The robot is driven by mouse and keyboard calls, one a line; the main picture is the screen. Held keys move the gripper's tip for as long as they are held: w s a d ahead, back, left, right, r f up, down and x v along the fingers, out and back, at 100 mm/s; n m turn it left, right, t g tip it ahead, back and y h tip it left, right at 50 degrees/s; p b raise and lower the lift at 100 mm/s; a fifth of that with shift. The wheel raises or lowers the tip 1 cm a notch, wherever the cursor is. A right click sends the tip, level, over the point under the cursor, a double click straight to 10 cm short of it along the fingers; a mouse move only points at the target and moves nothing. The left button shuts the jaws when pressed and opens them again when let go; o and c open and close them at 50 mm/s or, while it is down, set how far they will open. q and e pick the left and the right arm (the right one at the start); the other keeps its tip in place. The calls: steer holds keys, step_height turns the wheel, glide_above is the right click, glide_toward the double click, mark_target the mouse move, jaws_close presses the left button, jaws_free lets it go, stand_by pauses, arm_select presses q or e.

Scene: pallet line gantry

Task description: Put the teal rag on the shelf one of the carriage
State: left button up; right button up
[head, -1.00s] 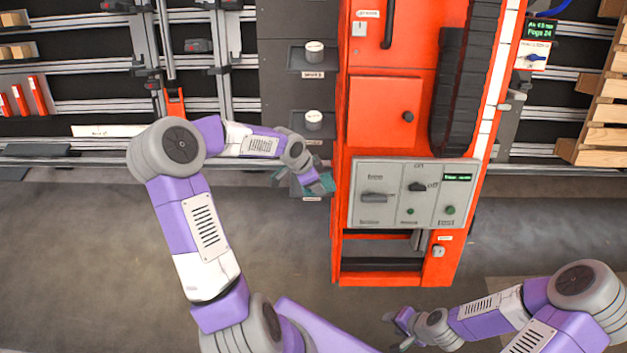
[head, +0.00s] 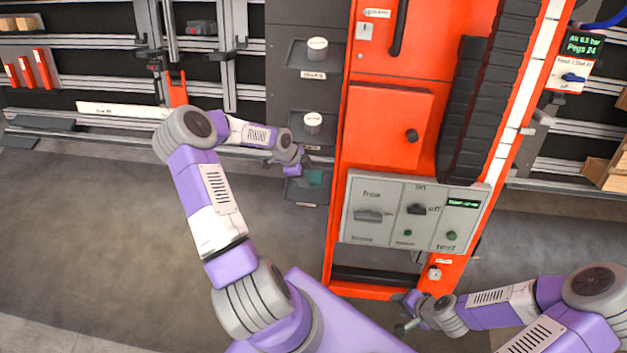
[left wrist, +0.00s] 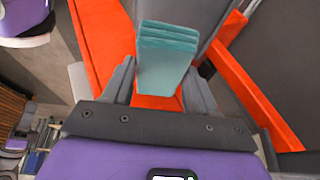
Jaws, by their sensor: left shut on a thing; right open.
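The teal rag (head: 314,178) is held by my left gripper (head: 303,171), in front of the lowest tray of the dark grey column, left of the orange carriage. In the left wrist view the folded rag (left wrist: 167,50) sticks out between the two grey fingers of the left gripper (left wrist: 166,88), which are shut on it. The orange carriage (head: 385,130) has a grey control panel (head: 360,232) and a dark opening low down. I cannot tell which part is shelf one. My right gripper (head: 408,312) is open and empty, low in front of the carriage.
The dark grey column (head: 290,80) carries trays with white round caps. Rails with red tools (head: 42,75) run behind at left. A black cable chain (head: 475,110) runs up the carriage's right side. Wooden slats (head: 605,173) stand at far right. The floor at left is clear.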

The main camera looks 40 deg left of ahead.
arm_select(q)
steer(key=f, duration=0.2)
steer(key=f+b, duration=0.1)
steer(key=shift+s+f, duration=0.25)
steer(key=shift+s, duration=0.05)
steer(key=shift+f+b, duration=0.6)
steer(key=shift+f, duration=1.8)
steer(key=shift+r, duration=0.1)
steer(key=o, duration=1)
steer(key=shift+o, duration=0.2)
